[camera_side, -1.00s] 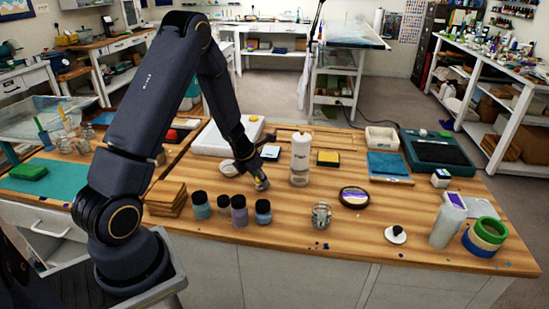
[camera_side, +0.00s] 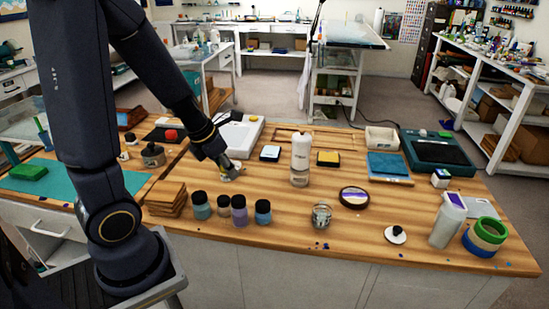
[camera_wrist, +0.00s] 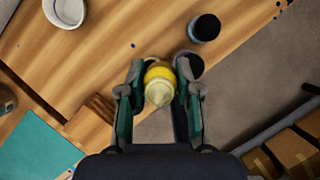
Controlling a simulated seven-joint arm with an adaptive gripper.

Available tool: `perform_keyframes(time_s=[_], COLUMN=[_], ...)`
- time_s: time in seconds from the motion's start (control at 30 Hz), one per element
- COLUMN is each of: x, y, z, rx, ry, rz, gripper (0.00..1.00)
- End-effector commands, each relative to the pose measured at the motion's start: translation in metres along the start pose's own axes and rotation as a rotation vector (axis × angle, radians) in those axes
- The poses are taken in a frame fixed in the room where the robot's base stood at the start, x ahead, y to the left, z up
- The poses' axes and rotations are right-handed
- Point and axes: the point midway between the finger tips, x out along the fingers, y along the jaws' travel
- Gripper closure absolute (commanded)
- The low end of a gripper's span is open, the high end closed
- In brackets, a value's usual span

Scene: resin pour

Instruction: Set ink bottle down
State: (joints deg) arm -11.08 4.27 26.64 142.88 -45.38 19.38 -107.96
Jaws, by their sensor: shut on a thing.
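My gripper (camera_wrist: 158,98) is shut on a small yellow bottle with a pale, tapering top, which I take as the ink bottle (camera_wrist: 159,74). In the wrist view it sits between the two fingers. In the side view my gripper (camera_side: 231,172) is low over the wooden worktop (camera_side: 290,220), left of the white bottle (camera_side: 300,162). The held bottle is mostly hidden there, and I cannot tell whether its base touches the wood.
Several dark-capped jars (camera_side: 239,211) stand in front of my gripper. A wooden stack (camera_side: 166,198) is left of them. Bare wood lies right of the jars, around a glass jar (camera_side: 321,215).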

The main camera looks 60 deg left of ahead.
Motion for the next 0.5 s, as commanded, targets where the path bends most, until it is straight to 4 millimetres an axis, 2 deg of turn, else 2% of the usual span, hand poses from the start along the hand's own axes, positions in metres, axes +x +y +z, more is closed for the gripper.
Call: perform_keyframes(time_s=[0.1,0.27,0.5], x=[-0.002,-0.012,-0.038], y=[0.008,0.047,0.111], z=[-0.007,-0.029,-0.084], rx=[-0.080,-0.286,-0.620], ry=[0.007,0.009,-0.001], rz=[0.025,0.111,0.260], gripper=[1.00,1.00,1.00])
